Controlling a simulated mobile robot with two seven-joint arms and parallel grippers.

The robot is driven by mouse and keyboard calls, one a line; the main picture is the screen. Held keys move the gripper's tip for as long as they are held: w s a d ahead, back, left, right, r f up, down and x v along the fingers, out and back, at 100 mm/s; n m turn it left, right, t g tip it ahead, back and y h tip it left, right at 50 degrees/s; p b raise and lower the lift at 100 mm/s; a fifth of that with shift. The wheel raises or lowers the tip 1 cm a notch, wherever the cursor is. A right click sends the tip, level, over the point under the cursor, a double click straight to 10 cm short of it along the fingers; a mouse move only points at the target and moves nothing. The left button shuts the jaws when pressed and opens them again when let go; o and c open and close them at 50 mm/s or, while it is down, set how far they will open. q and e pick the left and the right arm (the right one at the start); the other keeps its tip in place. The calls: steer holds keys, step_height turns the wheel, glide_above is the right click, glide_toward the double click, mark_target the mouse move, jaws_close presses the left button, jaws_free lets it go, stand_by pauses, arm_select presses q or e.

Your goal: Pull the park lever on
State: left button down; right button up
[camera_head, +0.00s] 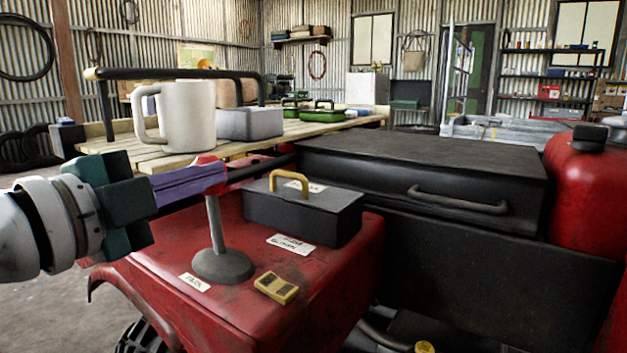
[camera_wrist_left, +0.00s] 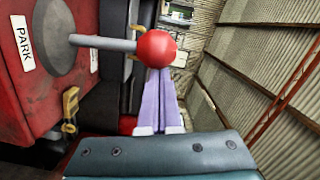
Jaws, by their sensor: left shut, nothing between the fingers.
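The park lever is a grey stalk (camera_head: 215,222) with a red ball knob (camera_head: 206,160), rising from a round grey base on the red bodywork. A PARK label (camera_head: 195,283) lies beside the base. The lever stands nearly upright in the head view. My left gripper (camera_head: 222,172) comes in from the left, its purple fingers closed together and empty, overlapping the knob's lower part. In the left wrist view the knob (camera_wrist_left: 156,47) covers the tips of the closed fingers (camera_wrist_left: 158,74). I cannot tell whether they touch it. My right gripper is out of view.
A white mug (camera_head: 187,118) and a grey bin (camera_head: 250,124) stand on the wooden rack behind. A large black case (camera_head: 420,170) lies to the right.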

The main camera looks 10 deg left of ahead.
arm_select(q)
steer(key=shift+w+a+n+p, duration=0.25)
steer(key=shift+w+a+n, duration=0.1)
steer(key=shift+a, duration=0.4)
steer(key=shift+w+a+n+p, duration=0.2)
steer(key=shift+a+n, duration=0.2)
steer(key=shift+a, duration=0.35)
steer(key=shift+w+a+n+p, duration=0.25)
steer(key=shift+w+a+n, duration=0.1)
steer(key=shift+a, duration=0.4)
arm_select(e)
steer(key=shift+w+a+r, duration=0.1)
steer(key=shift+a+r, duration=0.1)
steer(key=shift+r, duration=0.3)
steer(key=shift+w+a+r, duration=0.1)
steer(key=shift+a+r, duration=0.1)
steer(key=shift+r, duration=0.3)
arm_select(q)
steer(key=shift+f, duration=0.1)
